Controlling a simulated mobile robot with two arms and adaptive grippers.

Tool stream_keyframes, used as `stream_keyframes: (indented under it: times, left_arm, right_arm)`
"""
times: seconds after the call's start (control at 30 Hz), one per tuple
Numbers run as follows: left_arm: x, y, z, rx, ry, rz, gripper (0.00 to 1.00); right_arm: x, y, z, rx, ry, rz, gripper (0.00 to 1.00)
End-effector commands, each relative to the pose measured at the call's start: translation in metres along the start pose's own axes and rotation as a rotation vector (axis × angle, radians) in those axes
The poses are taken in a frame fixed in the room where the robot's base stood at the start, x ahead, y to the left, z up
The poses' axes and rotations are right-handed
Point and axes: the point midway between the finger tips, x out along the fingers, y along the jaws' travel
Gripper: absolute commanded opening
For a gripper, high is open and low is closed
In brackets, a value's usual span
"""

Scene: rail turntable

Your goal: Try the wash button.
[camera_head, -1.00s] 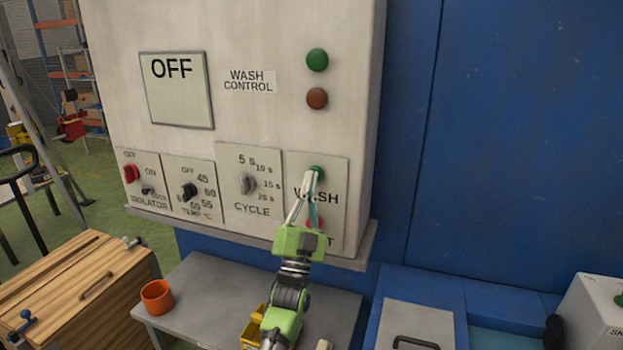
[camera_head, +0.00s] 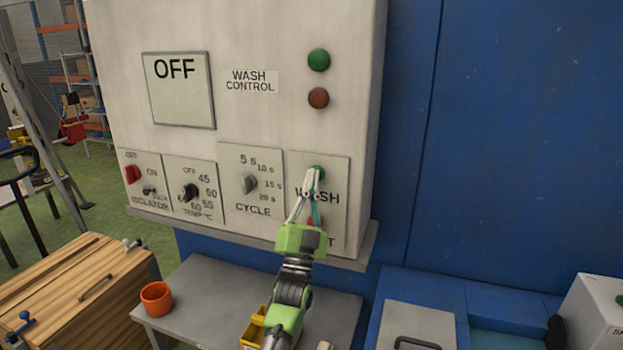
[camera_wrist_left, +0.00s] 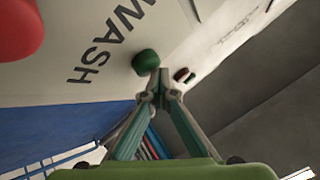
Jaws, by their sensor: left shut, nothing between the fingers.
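The wash control panel (camera_head: 240,125) is pale, and its display (camera_head: 180,95) reads OFF. The green wash button (camera_head: 318,172) sits above the WASH label, and it also shows in the left wrist view (camera_wrist_left: 146,62). My left gripper (camera_head: 314,176) is shut and empty, with its fingertips at the wash button. In the left wrist view the fingertips (camera_wrist_left: 158,76) are right beside the button's edge; I cannot tell whether they touch it. A red button (camera_wrist_left: 18,28) is large at the wrist view's upper left. My right gripper is not in view.
An isolator switch (camera_head: 132,174), a temperature knob (camera_head: 189,192) and a cycle knob (camera_head: 249,183) are left of the wash button. Green and red lamps (camera_head: 318,60) are above. A grey table (camera_head: 215,290) with an orange cup (camera_head: 157,298) stands below.

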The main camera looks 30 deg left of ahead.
Motion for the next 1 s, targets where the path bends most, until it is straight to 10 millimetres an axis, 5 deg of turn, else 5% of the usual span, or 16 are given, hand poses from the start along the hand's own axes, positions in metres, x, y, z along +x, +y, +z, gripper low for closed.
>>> stream_keyframes:
  times: [0.53, 1.0]
  left_arm:
    - [-0.003, 0.006, 0.007, 0.000, -0.015, 0.013, 0.00]
    - [-0.034, -0.017, -0.017, 0.000, -0.014, 0.013, 0.00]
  right_arm:
    - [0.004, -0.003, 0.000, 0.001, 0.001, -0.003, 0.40]
    - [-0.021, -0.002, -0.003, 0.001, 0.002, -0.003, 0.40]
